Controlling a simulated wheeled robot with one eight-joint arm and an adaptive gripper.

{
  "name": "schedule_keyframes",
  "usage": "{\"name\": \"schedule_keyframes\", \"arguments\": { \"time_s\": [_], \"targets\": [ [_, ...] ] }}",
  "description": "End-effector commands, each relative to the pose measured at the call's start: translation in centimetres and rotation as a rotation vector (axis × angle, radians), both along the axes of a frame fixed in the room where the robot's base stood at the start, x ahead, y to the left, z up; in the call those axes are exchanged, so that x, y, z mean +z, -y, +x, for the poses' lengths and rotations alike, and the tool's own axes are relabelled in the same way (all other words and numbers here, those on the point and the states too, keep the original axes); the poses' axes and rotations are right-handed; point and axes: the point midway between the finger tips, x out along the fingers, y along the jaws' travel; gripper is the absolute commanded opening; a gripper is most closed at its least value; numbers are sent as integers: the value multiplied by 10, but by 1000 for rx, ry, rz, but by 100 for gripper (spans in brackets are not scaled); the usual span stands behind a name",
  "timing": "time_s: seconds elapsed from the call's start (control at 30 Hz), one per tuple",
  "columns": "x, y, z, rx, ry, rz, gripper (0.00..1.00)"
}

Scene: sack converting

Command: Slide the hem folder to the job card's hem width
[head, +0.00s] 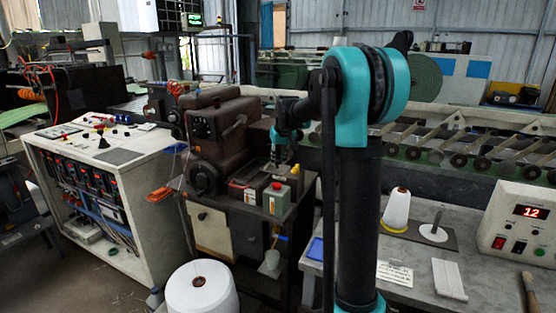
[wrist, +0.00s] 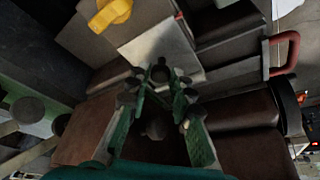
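My gripper (wrist: 158,92) points down over the brown sewing machine's bed in the wrist view, its two green fingers apart. A small dark round knob (wrist: 160,73) shows between the fingertips, in front of a bright metal plate (wrist: 150,42). I cannot tell whether the fingers touch the knob, or whether knob and plate belong to the hem folder. In the head view my gripper (head: 280,156) is small, beside the sewing machine head (head: 215,135). A white card with printed lines (head: 395,273), perhaps the job card, lies on the grey table; its text is unreadable.
A grey box with a red button (head: 276,198) stands close below my gripper. A yellow knob (wrist: 110,14) and a red handle (wrist: 284,54) flank the work area. A thread cone (head: 397,208) and a control box showing 12 (head: 518,228) stand on the right table.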

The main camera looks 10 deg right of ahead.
Motion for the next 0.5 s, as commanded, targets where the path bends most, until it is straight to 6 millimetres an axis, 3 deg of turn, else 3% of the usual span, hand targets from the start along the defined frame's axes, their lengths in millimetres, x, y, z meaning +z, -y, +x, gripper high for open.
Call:
{"name": "schedule_keyframes", "arguments": {
  "time_s": [0.03,0.13,0.5],
  "targets": [
    [0,0,0,0,0,0,12],
    [0,0,0,0,0,0,0],
    [0,-4,3,2,0,-1,0]
  ]
}}
